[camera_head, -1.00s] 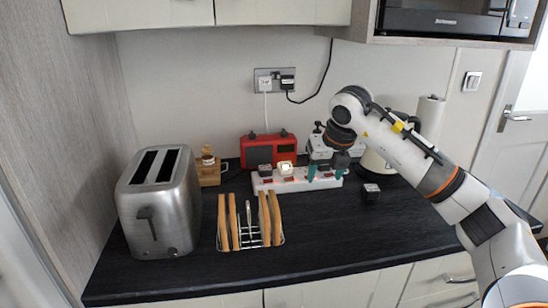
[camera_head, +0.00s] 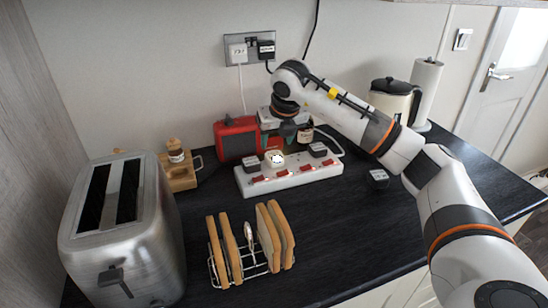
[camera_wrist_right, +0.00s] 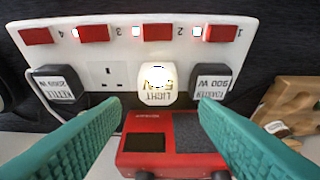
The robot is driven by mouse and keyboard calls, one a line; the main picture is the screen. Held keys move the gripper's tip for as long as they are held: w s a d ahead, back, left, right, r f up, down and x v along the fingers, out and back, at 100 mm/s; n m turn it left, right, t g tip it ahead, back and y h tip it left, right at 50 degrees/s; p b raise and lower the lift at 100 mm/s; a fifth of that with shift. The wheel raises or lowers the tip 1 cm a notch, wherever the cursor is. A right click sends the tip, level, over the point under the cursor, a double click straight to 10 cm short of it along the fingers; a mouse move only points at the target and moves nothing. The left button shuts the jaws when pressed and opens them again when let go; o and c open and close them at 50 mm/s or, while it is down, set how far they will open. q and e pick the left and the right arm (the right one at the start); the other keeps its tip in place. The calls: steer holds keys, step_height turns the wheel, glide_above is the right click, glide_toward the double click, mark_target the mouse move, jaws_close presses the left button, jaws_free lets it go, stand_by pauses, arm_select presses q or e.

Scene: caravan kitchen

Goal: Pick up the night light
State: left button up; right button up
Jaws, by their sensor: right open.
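The night light (camera_head: 275,158) is a small white plug with a glowing top, plugged into a white power strip (camera_head: 290,178) on the dark counter. In the right wrist view the night light (camera_wrist_right: 156,85) reads "LIGHT 5W" and sits between two black plugs, with an empty socket to its left. My right gripper (camera_head: 279,136) is over the strip, just behind the night light. In the wrist view its two teal fingers (camera_wrist_right: 158,108) are spread apart with nothing between them, their tips either side of the night light. My left gripper is out of view.
Black plugs labelled "KETTLE" (camera_wrist_right: 60,85) and "TOASTER" (camera_wrist_right: 211,80) flank the night light. A red radio-like box (camera_head: 237,139) stands close behind the strip. A loose black plug (camera_head: 377,178), toast rack (camera_head: 250,262), toaster (camera_head: 120,235) and kettle (camera_head: 390,98) stand around it.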

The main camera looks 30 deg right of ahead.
mark_target(274, 155)
steer(key=shift+x, duration=0.8)
steer(key=p+x, duration=0.1)
steer(key=x, duration=0.3)
steer(key=shift+d+f, duration=0.15)
steer(key=shift+w+f, duration=0.1)
steer(key=shift+f, duration=0.2)
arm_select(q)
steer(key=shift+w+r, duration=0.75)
arm_select(e)
steer(key=shift+c, duration=0.3)
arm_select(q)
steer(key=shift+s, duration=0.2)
arm_select(e)
steer(key=c, duration=0.7)
steer(key=shift+r, duration=0.1)
